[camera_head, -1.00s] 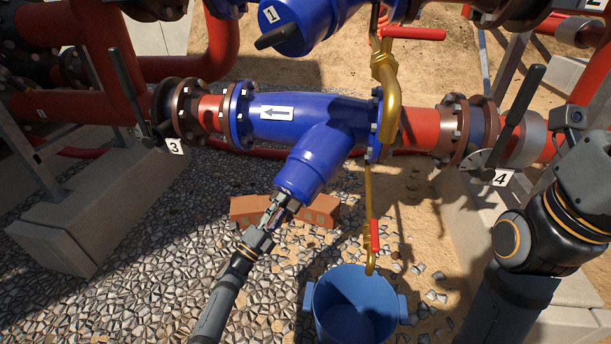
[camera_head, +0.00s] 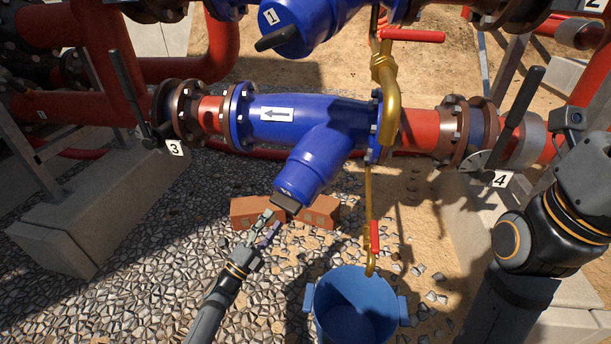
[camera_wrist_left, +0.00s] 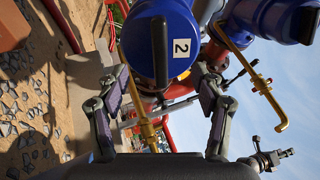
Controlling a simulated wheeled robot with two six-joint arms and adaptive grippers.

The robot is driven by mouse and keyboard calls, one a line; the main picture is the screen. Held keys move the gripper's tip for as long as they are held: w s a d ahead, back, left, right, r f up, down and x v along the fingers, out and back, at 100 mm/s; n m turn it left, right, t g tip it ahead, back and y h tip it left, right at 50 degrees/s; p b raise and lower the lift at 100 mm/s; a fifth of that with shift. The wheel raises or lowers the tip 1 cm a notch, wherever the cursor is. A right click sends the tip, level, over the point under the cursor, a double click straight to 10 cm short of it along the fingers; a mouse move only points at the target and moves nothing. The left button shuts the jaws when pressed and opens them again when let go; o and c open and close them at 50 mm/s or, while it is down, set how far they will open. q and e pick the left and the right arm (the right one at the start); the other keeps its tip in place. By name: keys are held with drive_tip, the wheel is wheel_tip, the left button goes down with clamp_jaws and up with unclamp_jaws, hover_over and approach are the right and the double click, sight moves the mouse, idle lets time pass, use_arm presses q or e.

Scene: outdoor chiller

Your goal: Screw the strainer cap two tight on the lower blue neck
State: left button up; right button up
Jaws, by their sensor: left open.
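Strainer cap two (camera_head: 291,194) is a blue cap with a dark bar handle. It sits on the end of the lower blue neck (camera_head: 320,155), which slants down from the blue strainer body. In the left wrist view the cap (camera_wrist_left: 180,25) fills the top middle, with its "2" label and bar facing me. My left gripper (camera_head: 268,226) is open and empty, just below and apart from the cap; in the wrist view its fingers (camera_wrist_left: 163,85) are spread below the bar. How tight the cap sits cannot be told. My right gripper is out of view.
A blue bucket (camera_head: 355,308) stands below right of the cap. A brass drain pipe with a red handle (camera_head: 375,236) hangs above it. Bricks (camera_head: 322,211) lie on gravel behind the gripper. Upper cap one (camera_head: 285,27) is above. My right arm stands at the right.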

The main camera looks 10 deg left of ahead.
use_arm(q)
drive_tip(key=v, duration=0.7)
